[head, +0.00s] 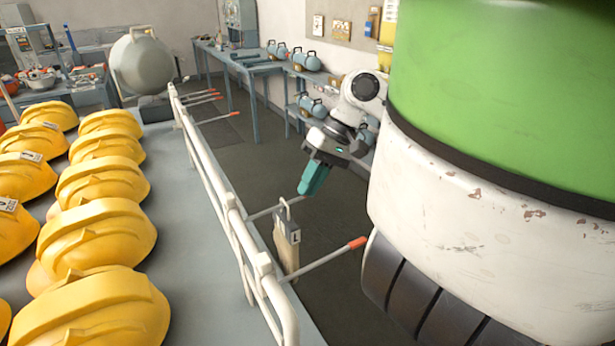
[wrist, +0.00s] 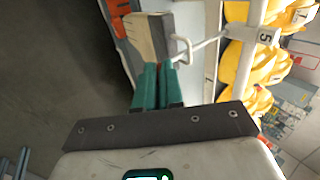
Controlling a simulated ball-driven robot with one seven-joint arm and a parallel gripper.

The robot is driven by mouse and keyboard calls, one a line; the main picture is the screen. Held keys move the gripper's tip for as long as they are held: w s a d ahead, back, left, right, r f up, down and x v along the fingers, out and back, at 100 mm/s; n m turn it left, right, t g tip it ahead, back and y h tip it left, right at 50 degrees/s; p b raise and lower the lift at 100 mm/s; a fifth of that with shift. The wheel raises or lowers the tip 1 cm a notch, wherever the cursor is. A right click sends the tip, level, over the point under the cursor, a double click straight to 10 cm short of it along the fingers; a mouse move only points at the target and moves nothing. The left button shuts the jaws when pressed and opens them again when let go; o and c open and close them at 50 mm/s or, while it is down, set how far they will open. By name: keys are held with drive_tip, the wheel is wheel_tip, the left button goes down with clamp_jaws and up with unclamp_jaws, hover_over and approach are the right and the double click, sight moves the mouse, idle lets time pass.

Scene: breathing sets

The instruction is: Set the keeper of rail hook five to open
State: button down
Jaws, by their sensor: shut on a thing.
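Rail hook five is a thin white rod (wrist: 208,43) standing out from the rail beside the label 5 (wrist: 265,37). In the head view it is the rod (head: 266,212) whose outer end meets my gripper (head: 305,190). My gripper's teal fingers, also in the wrist view (wrist: 163,68), are shut on the rod's outer end, where the keeper is. The keeper is mostly hidden by the fingers; only a little dark red shows, and its setting cannot be told. A beige and grey pack marked L (head: 286,246) hangs by a white loop (wrist: 183,48) on this rod, inward of my fingers.
A nearer rod with an orange-red tip (head: 357,243) stands out from the white rail (head: 226,200). Several more red-tipped rods (head: 205,95) are farther along. Yellow helmets (head: 95,235) cover the counter behind the rail. The dark floor (head: 250,160) beyond is open.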

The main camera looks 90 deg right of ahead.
drive_tip(key=shift+s+d+f+t+y+p, duration=0.1)
drive_tip(key=shift+s+f+t+y+p, duration=0.15)
drive_tip(key=shift+f+t+y, duration=0.85)
drive_tip(key=shift+s+d+r+t+y+p, duration=0.25)
drive_tip(key=shift+t+y, duration=0.25)
drive_tip(key=shift+t, duration=1.55)
drive_tip(key=shift+s+f+t+y+p, duration=0.25)
drive_tip(key=shift+f+t+y, duration=0.45)
drive_tip(key=shift+t, duration=0.85)
drive_tip(key=shift+r, duration=0.15)
drive_tip(key=c, duration=1.3)
unclamp_jaws()
drive_tip(key=shift+o, duration=0.2)
drive_tip(key=shift+s+d, duration=0.1)
